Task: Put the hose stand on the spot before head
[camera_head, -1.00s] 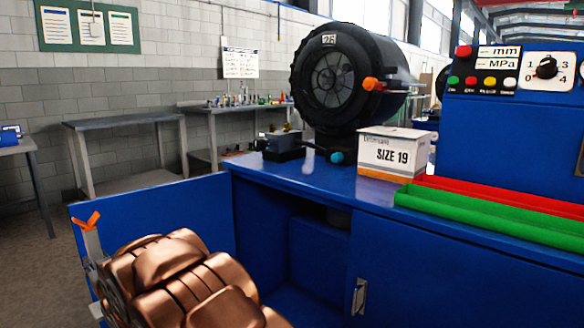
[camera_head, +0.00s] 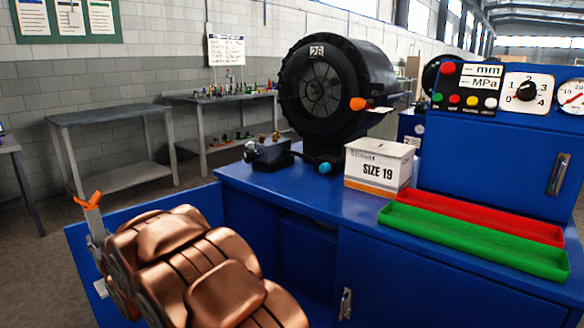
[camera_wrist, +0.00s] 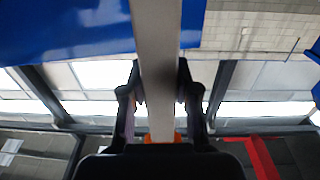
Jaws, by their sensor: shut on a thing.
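The hose stand (camera_head: 95,222) is a grey post with an orange forked top, at the left in the head view. In the wrist view its pale post (camera_wrist: 158,40) runs between the dark fingers of my gripper (camera_wrist: 160,90), with orange at the lower end. My gripper is shut on it; in the head view my copper arm mostly hides the grip and the lower post. The crimper head (camera_head: 322,85), black, round and labelled 26, stands on the blue bench (camera_head: 285,196), apart from the stand. I see no marked spot before it.
A SIZE 19 box (camera_head: 378,168), a red tray (camera_head: 480,212) and a green tray (camera_head: 470,240) take up the bench's right side. A small dark device (camera_head: 268,155) sits left of the head. The front left bench top is clear. A grey table (camera_head: 110,115) stands behind.

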